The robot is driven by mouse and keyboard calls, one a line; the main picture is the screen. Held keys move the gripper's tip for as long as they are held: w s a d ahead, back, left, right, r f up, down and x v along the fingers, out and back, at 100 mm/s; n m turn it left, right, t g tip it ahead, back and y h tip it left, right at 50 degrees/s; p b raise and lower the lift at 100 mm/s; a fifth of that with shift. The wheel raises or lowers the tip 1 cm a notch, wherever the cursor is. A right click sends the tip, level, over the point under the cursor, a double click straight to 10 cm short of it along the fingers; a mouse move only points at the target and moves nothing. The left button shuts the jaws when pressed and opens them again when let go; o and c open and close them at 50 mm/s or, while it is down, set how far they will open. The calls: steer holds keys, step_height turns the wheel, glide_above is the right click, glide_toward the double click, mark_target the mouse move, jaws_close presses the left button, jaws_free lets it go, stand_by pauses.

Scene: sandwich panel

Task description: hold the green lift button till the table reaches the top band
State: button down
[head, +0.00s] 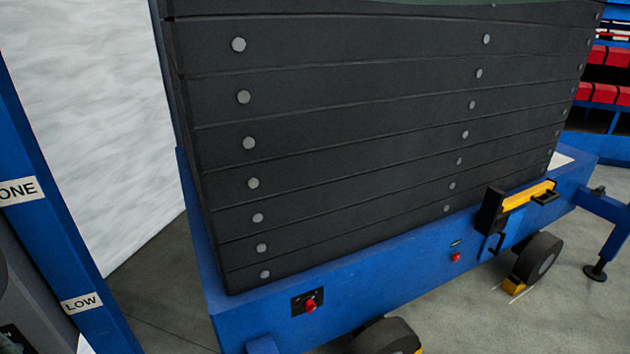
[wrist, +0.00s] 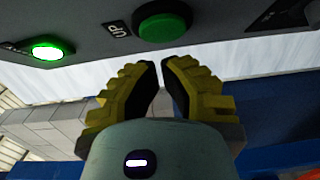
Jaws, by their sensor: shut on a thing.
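The green button (wrist: 163,25) is on a dark panel at the top of the wrist view, beside an "UP" label (wrist: 117,29). My gripper (wrist: 161,64) has its yellow, black-padded fingers nearly together just below the button in the picture. A narrow gap shows between the pads; anything held is not visible. I cannot tell whether the tips touch the button. A green lamp (wrist: 47,50) glows at the left. In the head view the lift's black bellows (head: 350,140) stand extended above a blue base (head: 380,275). The table is cut off above, save perhaps a green strip.
A blue post (head: 45,190) at the left carries a "LOW" label (head: 81,303) and another ending in "ONE" (head: 20,190). No top band is in view. The base has wheels (head: 540,258) and a stabiliser leg (head: 597,268) at the right. Red items sit on shelving (head: 600,92).

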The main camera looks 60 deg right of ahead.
steer(key=b+v, duration=0.2)
steer(key=v, duration=0.8)
steer(key=shift+s+a, duration=0.2)
steer(key=shift+a, duration=0.1)
steer(key=shift+a+y, duration=0.1)
steer(key=shift+y, duration=0.2)
